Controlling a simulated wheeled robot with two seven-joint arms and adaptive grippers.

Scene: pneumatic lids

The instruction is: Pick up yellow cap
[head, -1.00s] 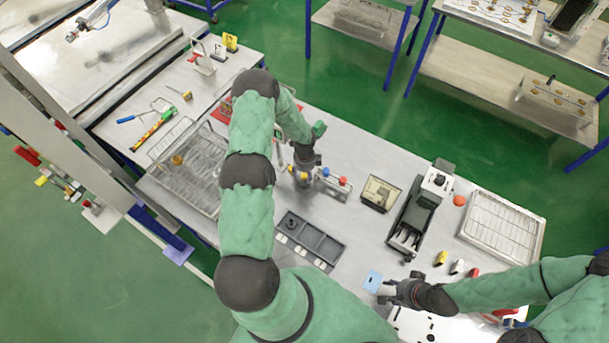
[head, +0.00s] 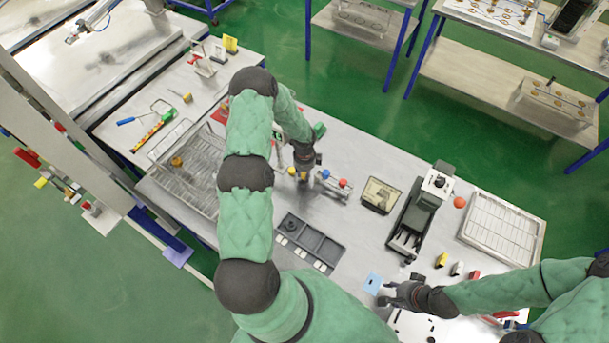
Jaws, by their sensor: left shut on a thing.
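A small yellow cap (head: 303,175) shows at the tip of my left gripper (head: 301,172), near the middle of the table. My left gripper points down and is shut on the yellow cap; its fingers are small and partly hide the contact. Just right of it stands a small fixture with a blue cap (head: 325,174) and a red cap (head: 343,183). The cap's height above the fixture is hard to tell. My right gripper (head: 384,293) is empty, with its fingers apart, beside a light blue card (head: 373,282) at the front.
A dark compartment tray (head: 322,245) lies in front of the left gripper. A wire basket (head: 190,165) is to the left. A yellowish box (head: 380,194), a dark grey device (head: 418,213) and a white rack (head: 503,226) stand to the right. Small coloured pieces lie near my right arm.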

